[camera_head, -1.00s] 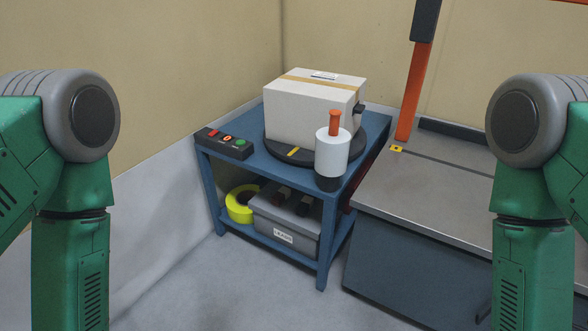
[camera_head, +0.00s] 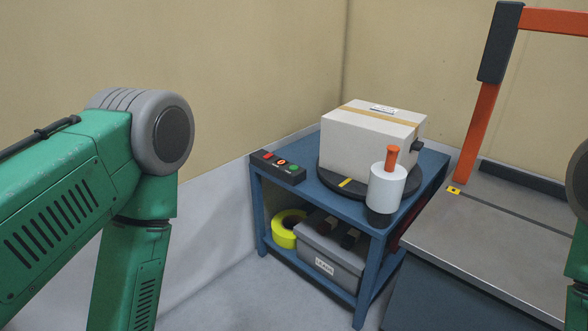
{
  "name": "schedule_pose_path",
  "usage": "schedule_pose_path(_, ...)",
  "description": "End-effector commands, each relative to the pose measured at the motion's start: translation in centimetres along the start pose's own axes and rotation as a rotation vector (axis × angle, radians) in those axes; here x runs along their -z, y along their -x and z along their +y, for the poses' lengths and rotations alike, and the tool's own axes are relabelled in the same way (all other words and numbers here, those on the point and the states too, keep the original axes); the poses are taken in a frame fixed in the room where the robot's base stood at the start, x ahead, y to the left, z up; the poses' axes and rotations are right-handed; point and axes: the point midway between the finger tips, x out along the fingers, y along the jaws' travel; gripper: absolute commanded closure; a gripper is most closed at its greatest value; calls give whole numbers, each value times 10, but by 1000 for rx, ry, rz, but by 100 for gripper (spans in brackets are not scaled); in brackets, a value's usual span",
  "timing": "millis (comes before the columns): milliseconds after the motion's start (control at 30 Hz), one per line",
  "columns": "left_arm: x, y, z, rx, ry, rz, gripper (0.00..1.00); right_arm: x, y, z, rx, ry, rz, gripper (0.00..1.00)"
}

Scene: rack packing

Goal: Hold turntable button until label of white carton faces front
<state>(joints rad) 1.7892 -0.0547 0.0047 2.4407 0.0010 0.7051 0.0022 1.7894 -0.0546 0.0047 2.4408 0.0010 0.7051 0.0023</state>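A white carton (camera_head: 366,146) with a brown tape strip sits on a dark round turntable (camera_head: 329,179) on a blue table (camera_head: 323,200). A small white label (camera_head: 384,109) shows on the carton's top; no label shows on its two visible sides.
A white cylinder with an orange top (camera_head: 386,186) stands at the table's front right. A grey bin (camera_head: 331,247) and a yellow roll (camera_head: 286,233) are on the lower shelf. A grey bench (camera_head: 500,235) with an orange frame (camera_head: 478,135) is at right.

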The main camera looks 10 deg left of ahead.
Motion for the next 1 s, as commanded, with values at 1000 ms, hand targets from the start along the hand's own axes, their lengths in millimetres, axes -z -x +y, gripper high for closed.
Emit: schedule_pose_path(1000, 0, 0, 0, 0, 0, 0, 100, 0, 0, 0, 0, 0, 0, 60)
